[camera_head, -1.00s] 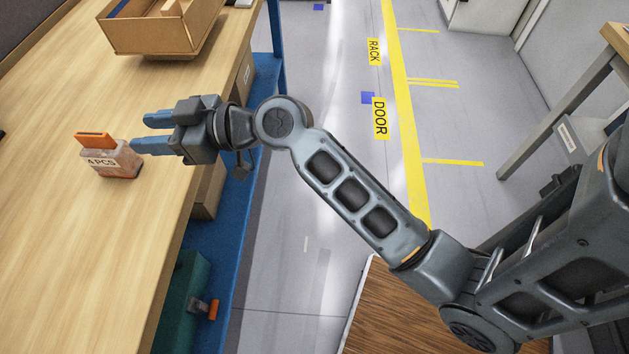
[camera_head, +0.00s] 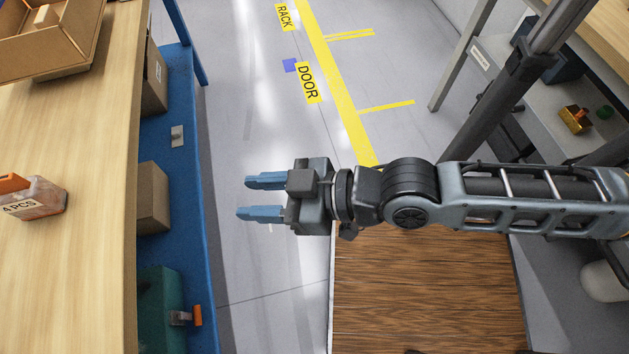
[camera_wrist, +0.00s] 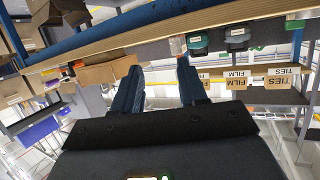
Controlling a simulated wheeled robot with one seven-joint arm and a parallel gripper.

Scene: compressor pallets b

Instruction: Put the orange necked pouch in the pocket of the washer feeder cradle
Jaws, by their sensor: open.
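The orange necked pouch (camera_head: 38,198) sits on the wooden bench top at the left edge of the head view. It is a clear pouch with orange-brown contents, an orange top and a "4 PCS" label. The picture's left edge cuts it off slightly. My gripper (camera_head: 246,198) is open and empty, over the aisle floor to the right of the bench and well apart from the pouch. The wrist view shows its two blue fingers (camera_wrist: 158,66) with nothing between them. I cannot make out the washer feeder cradle in either view.
The wooden bench (camera_head: 85,270) has a cardboard tray (camera_head: 95,35) at its far end. Its blue lower shelf (camera_head: 185,110) holds cardboard boxes and a green case (camera_head: 160,300). A grey shelf unit (camera_head: 505,75) stands at the right.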

